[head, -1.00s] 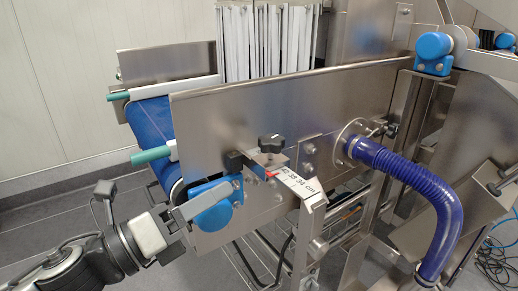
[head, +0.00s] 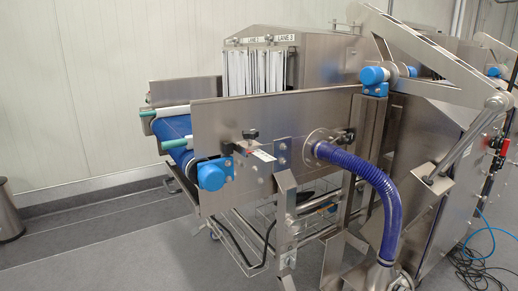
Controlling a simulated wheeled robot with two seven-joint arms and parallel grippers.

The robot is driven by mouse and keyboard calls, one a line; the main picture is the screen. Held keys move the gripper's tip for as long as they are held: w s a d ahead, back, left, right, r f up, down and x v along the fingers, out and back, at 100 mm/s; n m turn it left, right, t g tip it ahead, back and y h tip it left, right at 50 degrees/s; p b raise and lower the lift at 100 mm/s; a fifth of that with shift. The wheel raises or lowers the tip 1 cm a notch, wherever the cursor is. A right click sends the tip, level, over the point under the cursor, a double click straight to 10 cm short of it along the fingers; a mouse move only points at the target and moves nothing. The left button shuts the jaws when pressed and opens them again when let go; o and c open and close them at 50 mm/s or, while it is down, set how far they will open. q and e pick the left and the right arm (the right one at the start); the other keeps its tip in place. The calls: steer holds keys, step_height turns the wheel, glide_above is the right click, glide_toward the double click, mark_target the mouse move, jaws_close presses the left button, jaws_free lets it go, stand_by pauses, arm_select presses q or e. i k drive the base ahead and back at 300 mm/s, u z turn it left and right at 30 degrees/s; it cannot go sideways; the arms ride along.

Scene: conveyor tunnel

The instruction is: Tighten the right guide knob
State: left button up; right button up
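A black guide knob (head: 250,134) stands on a small bracket on the near steel side plate (head: 270,110) of the conveyor. A white scale strip (head: 262,155) lies just below and right of it. The scale's numbers are too small to read from here. A blue round cap (head: 213,173) sits below and left of the knob. How tight the knob is cannot be told. Neither of my grippers is in view.
The blue belt (head: 172,130) enters behind the plate under a white strip curtain (head: 255,72). A thick blue hose (head: 378,185) curves down at the right. Cables (head: 472,265) lie on the floor at right. The floor (head: 110,245) at front left is clear, with a bin (head: 10,212) at the edge.

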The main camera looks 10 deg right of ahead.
mark_target(251, 134)
steer(key=z, duration=0.35)
steer(key=k, duration=0.35)
steer(key=u, duration=1.6)
steer(key=i, duration=0.85)
steer(key=z, duration=0.65)
steer(key=i, duration=0.6)
steer(key=z, duration=0.7)
